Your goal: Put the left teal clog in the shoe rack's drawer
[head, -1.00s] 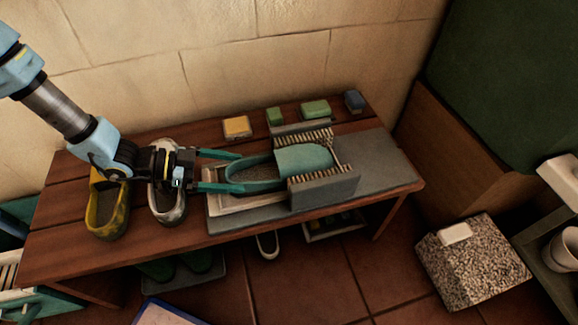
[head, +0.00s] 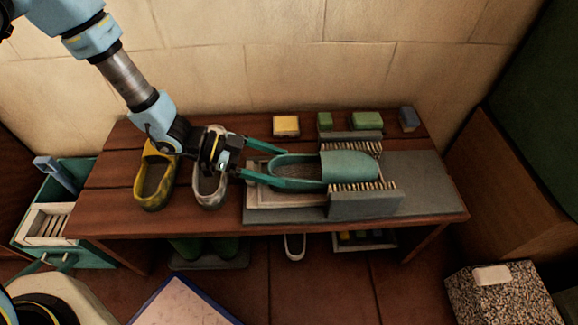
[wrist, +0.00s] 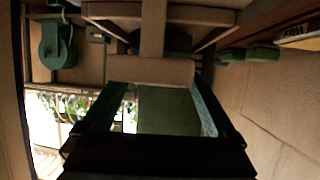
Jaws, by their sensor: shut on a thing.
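A teal clog (head: 350,166) lies on the bench in a grey brush station, its toe between two rows of bristles and its open heel to the left. My gripper (head: 296,168) reaches in from the left with long teal fingers along both sides of the heel and is shut on the clog. In the wrist view a green surface (wrist: 168,110) shows between the fingers; I cannot tell which part it is. The teal shoe rack (head: 95,190) stands left of the bench, with a pale slatted tray or drawer (head: 45,225) at its front.
A yellow clog (head: 155,178) and a grey-white clog (head: 210,180) stand on the bench (head: 115,205) near my arm. A yellow block (head: 286,125) and several green and blue blocks line the back. Green boots (head: 205,248) and a white shoe (head: 294,247) are below. A speckled block (head: 505,292) stands right.

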